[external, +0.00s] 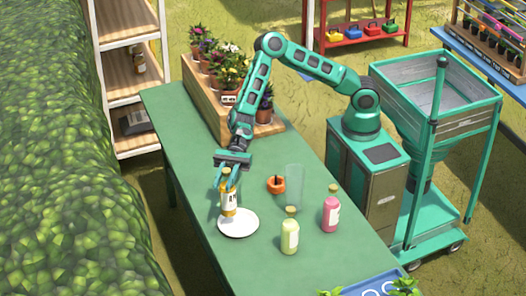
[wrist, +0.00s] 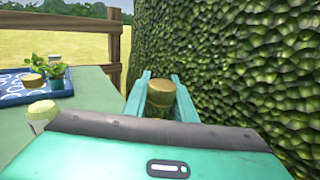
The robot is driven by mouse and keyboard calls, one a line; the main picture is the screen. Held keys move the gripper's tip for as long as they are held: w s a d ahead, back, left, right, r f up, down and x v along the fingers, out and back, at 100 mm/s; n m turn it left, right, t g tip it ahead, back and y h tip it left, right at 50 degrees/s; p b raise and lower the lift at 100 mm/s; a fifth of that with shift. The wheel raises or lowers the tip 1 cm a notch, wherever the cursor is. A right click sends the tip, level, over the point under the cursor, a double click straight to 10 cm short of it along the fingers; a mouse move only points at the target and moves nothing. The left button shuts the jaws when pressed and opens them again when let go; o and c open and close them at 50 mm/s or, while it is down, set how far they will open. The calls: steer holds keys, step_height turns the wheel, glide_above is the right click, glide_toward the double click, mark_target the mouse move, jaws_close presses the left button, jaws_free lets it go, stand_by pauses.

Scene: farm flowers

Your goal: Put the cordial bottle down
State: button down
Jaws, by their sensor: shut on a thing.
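The cordial bottle (external: 228,204), amber with a white label and a cork-coloured cap, is upright in my gripper (external: 229,180). My gripper is shut on its upper part from above. Its base shows over the left part of a white plate (external: 243,228) on the green table; I cannot tell whether it touches the plate. In the wrist view the cap (wrist: 161,92) sits between the two teal fingers (wrist: 160,98), and the rest of the bottle is mostly hidden.
A pale yellow-green bottle (external: 290,237), a pink bottle (external: 331,213), a clear glass (external: 293,181) and a small orange pot (external: 276,184) stand right of the plate. A wooden planter (external: 200,98) with potted flowers is behind. The table's left side (external: 185,150) is clear.

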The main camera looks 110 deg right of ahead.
steer(key=shift+f, duration=2.25)
steer(key=c, duration=1.5)
jaws_free()
steer(key=shift+o, duration=0.2)
steer(key=v, duration=1.2)
steer(key=shift+r, duration=0.35)
